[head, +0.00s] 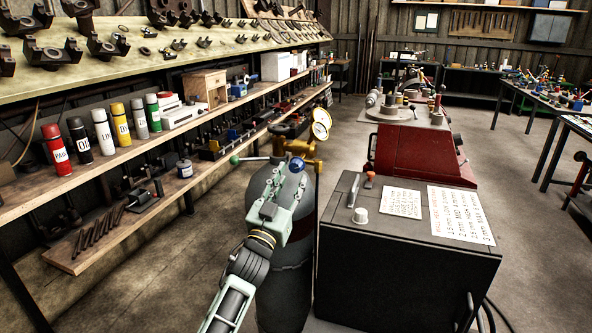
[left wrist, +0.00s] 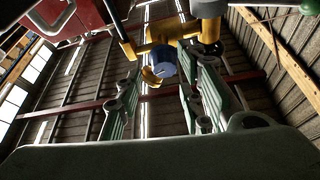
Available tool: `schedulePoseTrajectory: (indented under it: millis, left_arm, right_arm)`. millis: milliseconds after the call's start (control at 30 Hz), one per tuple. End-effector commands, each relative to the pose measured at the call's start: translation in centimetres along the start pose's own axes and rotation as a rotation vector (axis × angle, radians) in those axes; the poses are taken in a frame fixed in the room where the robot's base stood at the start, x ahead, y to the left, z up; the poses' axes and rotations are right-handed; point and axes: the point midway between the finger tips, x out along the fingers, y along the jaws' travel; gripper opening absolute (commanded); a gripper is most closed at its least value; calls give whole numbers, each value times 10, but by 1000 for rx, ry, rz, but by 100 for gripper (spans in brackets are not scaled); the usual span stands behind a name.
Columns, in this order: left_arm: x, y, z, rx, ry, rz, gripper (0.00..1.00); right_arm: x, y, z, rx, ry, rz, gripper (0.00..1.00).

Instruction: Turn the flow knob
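The blue round flow knob (head: 298,164) sits on the brass regulator (head: 297,146) at the top of the dark gas cylinder (head: 292,275). In the left wrist view the knob (left wrist: 163,62) shows ahead, between the two finger lines. My left gripper (head: 286,183) is open in front of the cylinder, with its fingers pointing up toward the knob. The fingers stand apart, and I see no contact with the knob; the exact depth gap is unclear. My right gripper is in neither view.
A round gauge (head: 321,130) sits above the regulator. A green ball handle (head: 234,160) sticks out left. A dark machine box (head: 405,255) with a white knob (head: 360,216) stands right of the cylinder. Shelves with several bottles (head: 102,135) run along the left.

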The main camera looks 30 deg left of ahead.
Motion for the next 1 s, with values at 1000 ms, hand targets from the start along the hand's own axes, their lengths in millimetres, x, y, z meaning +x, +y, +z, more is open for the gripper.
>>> schedulePoseTrajectory:
  millis: [1000]
  left_arm:
    - [41, 2, 2, 1, -4, 3, 1]
  right_arm:
    - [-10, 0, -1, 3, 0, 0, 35]
